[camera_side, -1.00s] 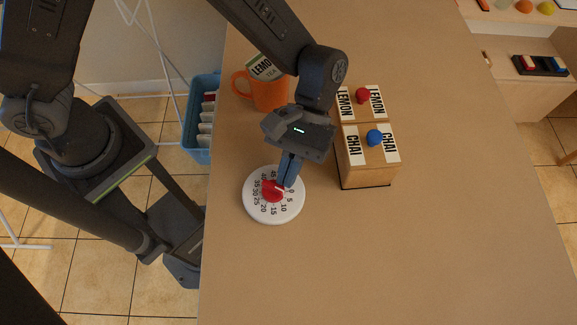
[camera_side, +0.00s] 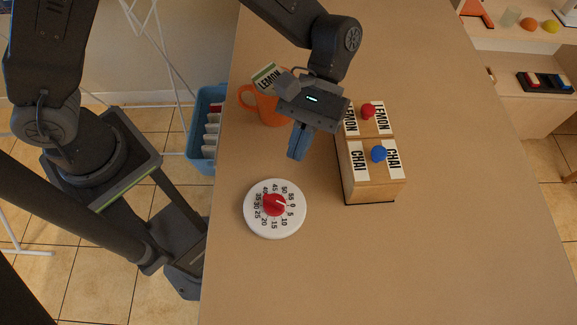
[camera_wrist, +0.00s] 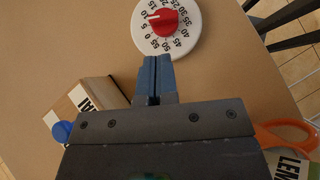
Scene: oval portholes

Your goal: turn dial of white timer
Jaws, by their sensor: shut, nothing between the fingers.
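The white timer (camera_side: 262,231) lies flat on the table near its left edge, with a red dial (camera_side: 273,205) in its middle. The dial's white pointer is turned to the upper right, near the 0 mark. In the wrist view the timer (camera_wrist: 141,37) is at the top, and its red dial (camera_wrist: 172,17) shows a white mark near 5 to 10. My gripper (camera_side: 297,157) is shut and empty, raised above the table beyond the timer and clear of it. Its fingers (camera_wrist: 156,76) are together in the wrist view, just below the timer's rim.
An orange mug (camera_side: 270,112) with a lemon tea packet (camera_side: 267,75) stands behind my gripper. Wooden LEMON and CHAI boxes (camera_side: 372,188) with red and blue knobs are to the right. A blue bin (camera_side: 199,145) is off the table's left side. The table's front and right are clear.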

